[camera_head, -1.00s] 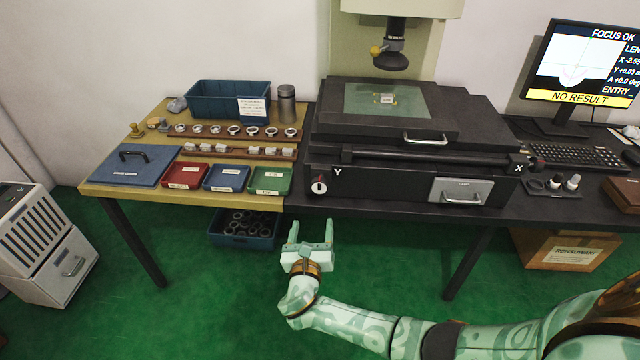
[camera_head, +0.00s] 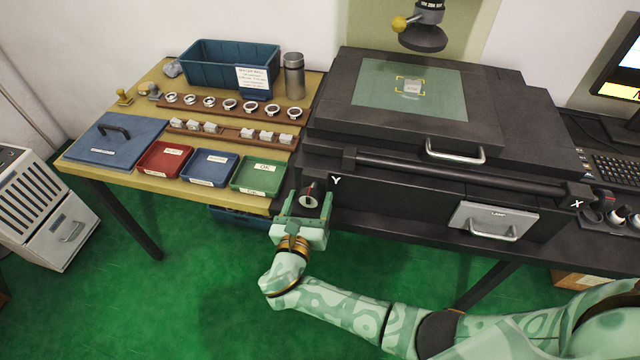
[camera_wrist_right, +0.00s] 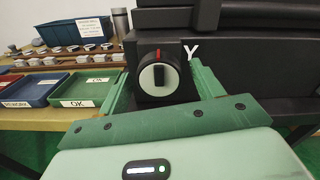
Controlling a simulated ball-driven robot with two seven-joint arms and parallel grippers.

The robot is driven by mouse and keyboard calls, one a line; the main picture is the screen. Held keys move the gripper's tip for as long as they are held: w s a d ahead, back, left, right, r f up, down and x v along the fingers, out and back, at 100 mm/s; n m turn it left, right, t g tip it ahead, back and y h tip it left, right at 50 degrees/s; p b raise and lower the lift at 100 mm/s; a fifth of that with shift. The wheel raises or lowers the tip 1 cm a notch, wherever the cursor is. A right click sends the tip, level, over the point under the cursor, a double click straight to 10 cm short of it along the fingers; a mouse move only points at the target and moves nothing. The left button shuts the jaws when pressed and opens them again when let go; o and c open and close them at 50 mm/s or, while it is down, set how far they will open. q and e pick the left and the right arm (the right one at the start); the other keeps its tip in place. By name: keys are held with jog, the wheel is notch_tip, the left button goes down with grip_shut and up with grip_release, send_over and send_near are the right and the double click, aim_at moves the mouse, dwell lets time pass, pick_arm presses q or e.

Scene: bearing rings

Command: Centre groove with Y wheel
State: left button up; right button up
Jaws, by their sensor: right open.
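The Y wheel (camera_head: 309,198) is a pale-faced knob with a dark rim and a red mark, on the front left of the black measuring stage (camera_head: 400,190). In the right wrist view the Y wheel (camera_wrist_right: 158,75) sits between the fingers, its red mark at the top. My right gripper (camera_head: 305,205) is open, with a finger on each side of the wheel; I cannot tell whether they touch it. A small pale workpiece (camera_head: 411,87) lies on the stage's glass plate (camera_head: 375,88) inside yellow corner marks. My left gripper is out of view.
Red, blue and green trays (camera_head: 261,174) stand left of the stage, with racks of rings (camera_head: 228,104) behind them. A lens column (camera_head: 424,35) hangs over the glass. The X wheel (camera_head: 603,200) is at the right. The monitor (camera_head: 622,75) is mostly cut off.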

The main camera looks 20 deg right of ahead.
jog(key=shift+w+d, duration=0.1)
jog(key=shift+w, duration=0.1)
jog(key=shift+r, duration=0.1)
jog(key=shift+c, duration=0.9)
jog(key=c, duration=0.8)
jog(key=shift+m, duration=0.3)
